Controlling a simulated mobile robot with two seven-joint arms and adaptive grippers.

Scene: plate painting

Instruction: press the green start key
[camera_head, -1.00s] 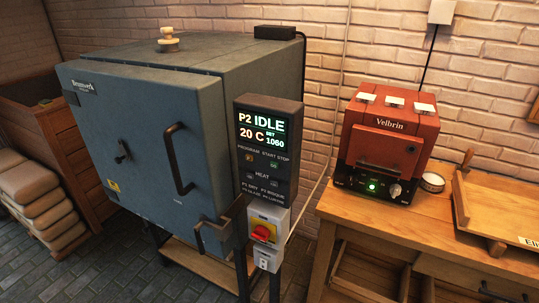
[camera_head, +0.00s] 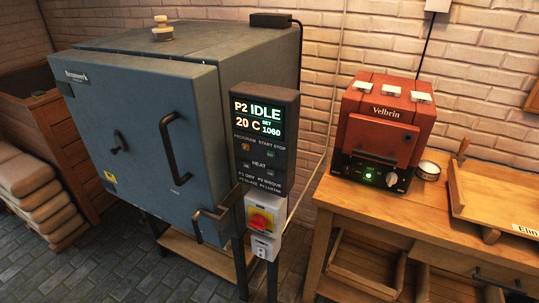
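The control panel (camera_head: 264,183) is a dark upright box at the right front edge of the blue-grey kiln (camera_head: 140,135). Its screen (camera_head: 257,119) reads P2 IDLE, 20 C, set 1060. Below the screen is the label row PROGRAM, START, STOP. A small green key (camera_head: 270,155) sits under the START STOP lettering, with an amber key (camera_head: 246,147) to its left. The keys are small and dim, so I cannot tell their state. The kiln door looks closed. Neither of my grippers is in view.
The kiln's door handle (camera_head: 174,147) and a lower latch bar (camera_head: 211,219) stick out at the front. A red Velbrin oven (camera_head: 382,135) stands on the wooden bench (camera_head: 330,195) at right. Stacked sacks (camera_head: 40,205) lie at left.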

